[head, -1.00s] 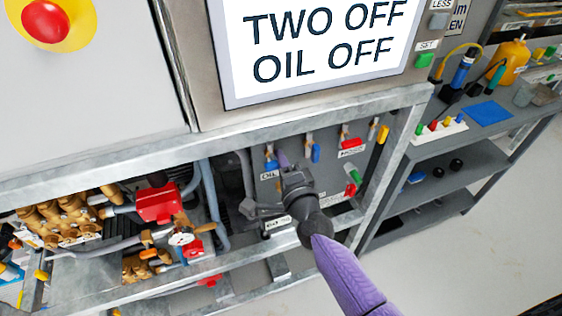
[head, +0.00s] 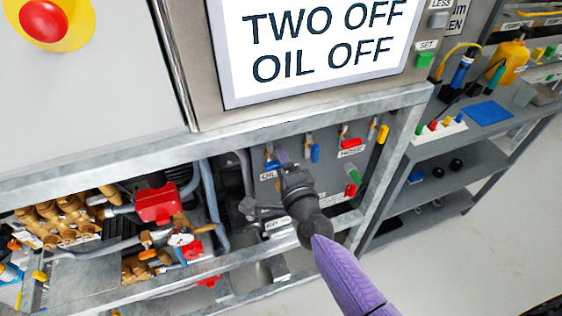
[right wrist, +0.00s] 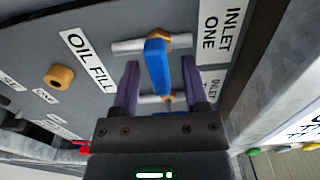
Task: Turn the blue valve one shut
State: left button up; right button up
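The blue valve handle (right wrist: 157,66) sits across a short silver pipe with a brass fitting on the dark panel, near the labels INLET ONE and OIL FILL. In the right wrist view it lies between the two purple fingers of my right gripper (right wrist: 161,85), one on each side. The gripper is open, with gaps visible beside the handle. In the head view the right gripper (head: 278,160) reaches the panel, and a blue handle (head: 270,166) shows just left of its finger. The gripper body hides part of the panel. My left gripper is not in view.
Another blue handle (head: 315,153), a red handle (head: 350,143) and a yellow one (head: 382,134) are to the right on the panel. A metal frame rail (head: 330,118) runs above. Pumps with a red box (head: 157,204) stand left. Grey shelves (head: 450,160) stand right.

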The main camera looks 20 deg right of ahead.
jog(key=s+p, duration=0.1)
jog(key=s, duration=0.9)
jog(key=shift+d, duration=0.15)
